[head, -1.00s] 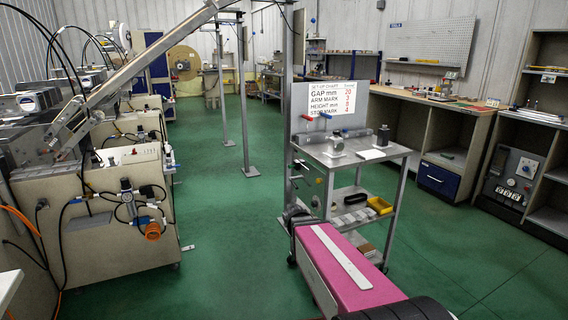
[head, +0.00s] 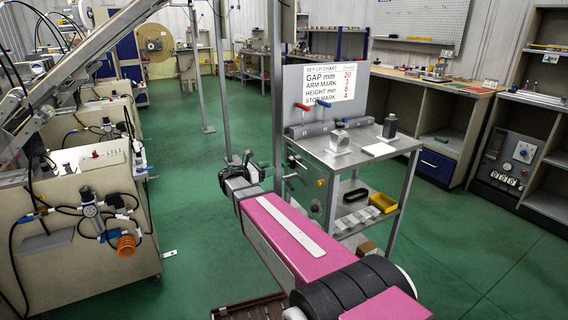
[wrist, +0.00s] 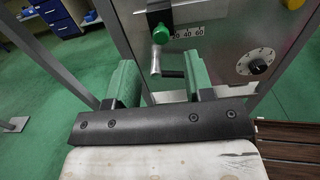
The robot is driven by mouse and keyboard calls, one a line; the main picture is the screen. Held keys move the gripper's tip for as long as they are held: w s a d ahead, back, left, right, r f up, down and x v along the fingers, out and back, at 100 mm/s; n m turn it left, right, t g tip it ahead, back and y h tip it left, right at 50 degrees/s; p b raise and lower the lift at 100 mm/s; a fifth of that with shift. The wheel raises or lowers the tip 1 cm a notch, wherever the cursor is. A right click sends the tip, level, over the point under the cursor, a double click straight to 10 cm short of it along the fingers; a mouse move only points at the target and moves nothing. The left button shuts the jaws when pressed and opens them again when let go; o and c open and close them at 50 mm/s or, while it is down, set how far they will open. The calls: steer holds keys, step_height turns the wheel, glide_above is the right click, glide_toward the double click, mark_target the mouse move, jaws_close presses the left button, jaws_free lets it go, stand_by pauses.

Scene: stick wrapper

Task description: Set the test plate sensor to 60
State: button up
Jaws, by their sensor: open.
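A grey upright plate (wrist: 225,55) fills the upper right of the wrist view. It carries a printed scale (wrist: 188,32) reading 20, 40, 60. A slider with a green round knob (wrist: 162,34) and metal stem stands at the scale's left end, beside the 20. A black dial knob (wrist: 258,67) with marks around it sits lower right on the plate. My gripper (wrist: 160,74) is open, its two green fingers apart and empty, below the green knob. In the head view my gripper (head: 249,162) is left of the cart's side; the scale there is too small to read.
The metal cart (head: 372,160) bears a set-up chart board (head: 330,88), with red and blue handles. A yellow bin (head: 384,201) is on its lower shelf. A machine cabinet (head: 75,235) stands at the left. Green floor between them is clear.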

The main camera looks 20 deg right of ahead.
mark_target(288, 163)
steer(key=d, duration=0.3)
steer(key=w+d, duration=0.1)
steer(key=d, duration=0.5)
steer(key=shift+w+d, duration=0.25)
steer(key=shift+w, duration=0.15)
